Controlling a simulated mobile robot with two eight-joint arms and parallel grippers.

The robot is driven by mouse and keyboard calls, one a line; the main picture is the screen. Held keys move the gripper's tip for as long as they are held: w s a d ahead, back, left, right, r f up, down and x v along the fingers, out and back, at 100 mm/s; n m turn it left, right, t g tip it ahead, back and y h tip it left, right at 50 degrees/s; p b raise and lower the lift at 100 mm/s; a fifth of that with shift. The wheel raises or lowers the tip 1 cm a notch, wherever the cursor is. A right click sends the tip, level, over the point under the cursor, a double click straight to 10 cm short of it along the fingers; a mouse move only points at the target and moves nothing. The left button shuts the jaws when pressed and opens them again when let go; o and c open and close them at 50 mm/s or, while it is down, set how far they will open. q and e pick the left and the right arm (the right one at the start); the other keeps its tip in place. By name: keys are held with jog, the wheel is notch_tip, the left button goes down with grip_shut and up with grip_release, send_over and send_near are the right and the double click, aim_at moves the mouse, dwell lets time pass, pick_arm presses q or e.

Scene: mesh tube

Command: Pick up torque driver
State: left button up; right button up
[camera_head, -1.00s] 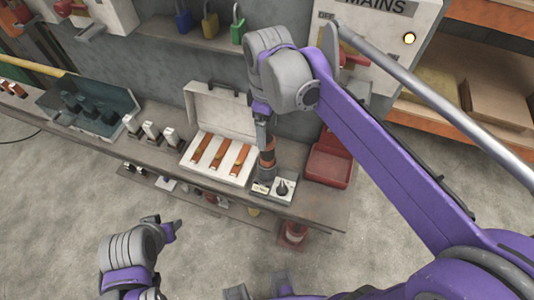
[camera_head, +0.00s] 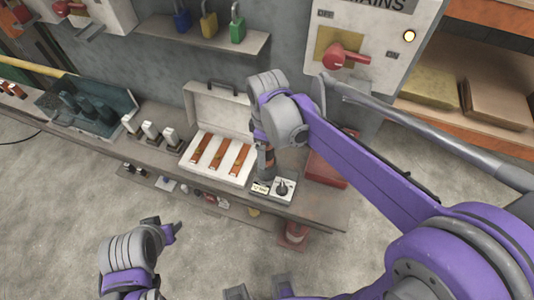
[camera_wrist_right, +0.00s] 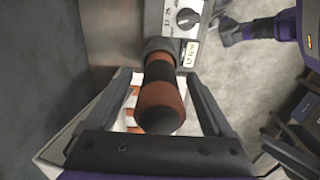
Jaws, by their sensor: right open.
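The torque driver (camera_wrist_right: 163,97), with an orange-brown and black grip, stands upright by a grey tester with a dial (camera_wrist_right: 186,18). In the head view the driver (camera_head: 266,160) shows just below my right gripper (camera_head: 265,147), partly hidden by it. In the right wrist view my right gripper (camera_wrist_right: 160,85) is open, with one finger on each side of the driver's handle. Gaps show between the fingers and the handle. My left gripper (camera_head: 172,231) is low at the left, in front of the bench and away from the driver; its jaws are unclear.
An open white case (camera_head: 219,122) with orange-brown strips lies left of the driver. A red bin (camera_head: 326,170) is to its right, partly behind my arm. A teal tray (camera_head: 92,105) and several small blocks stand farther left. A mains box (camera_head: 372,30) is on the wall.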

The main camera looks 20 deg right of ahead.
grip_shut()
jog(key=shift+r, duration=0.1)
dwell(0.3)
